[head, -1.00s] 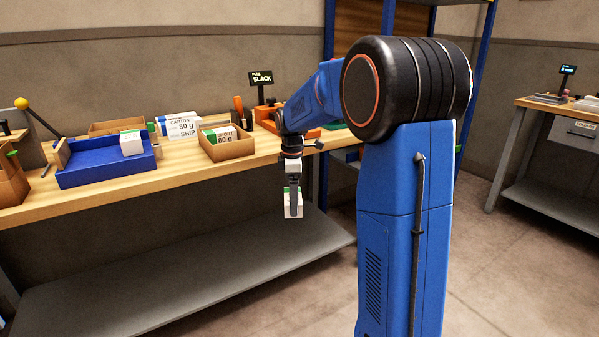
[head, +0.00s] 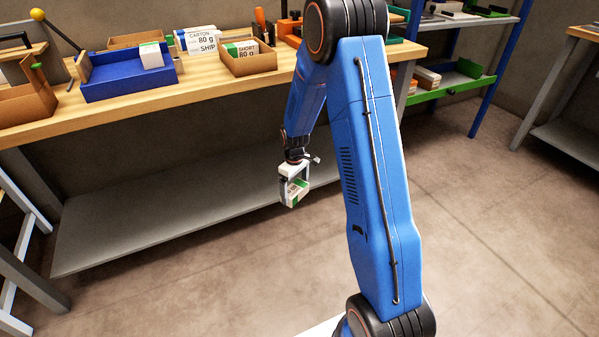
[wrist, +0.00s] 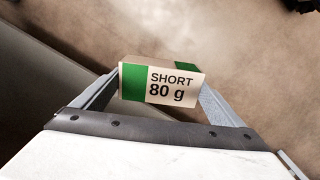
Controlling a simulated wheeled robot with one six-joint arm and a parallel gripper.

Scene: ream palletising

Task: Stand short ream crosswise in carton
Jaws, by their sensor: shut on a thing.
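My gripper (head: 295,190) is shut on a short ream (head: 299,194), a small white pack with a green end. It hangs in the air in front of the bench, below the level of its top. In the wrist view, the ream (wrist: 175,84) sits between the two fingers and its label reads SHORT 80 g. An open cardboard carton (head: 252,67) stands on the bench, with a green-and-white pack marked SHORT 80 g showing in it.
A blue tray (head: 125,88) with a green-and-white pack (head: 151,56) at its right end lies left of the carton. Another cardboard box (head: 30,103) stands at the far left. A grey shelf (head: 150,212) runs under the bench. Open floor lies in front.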

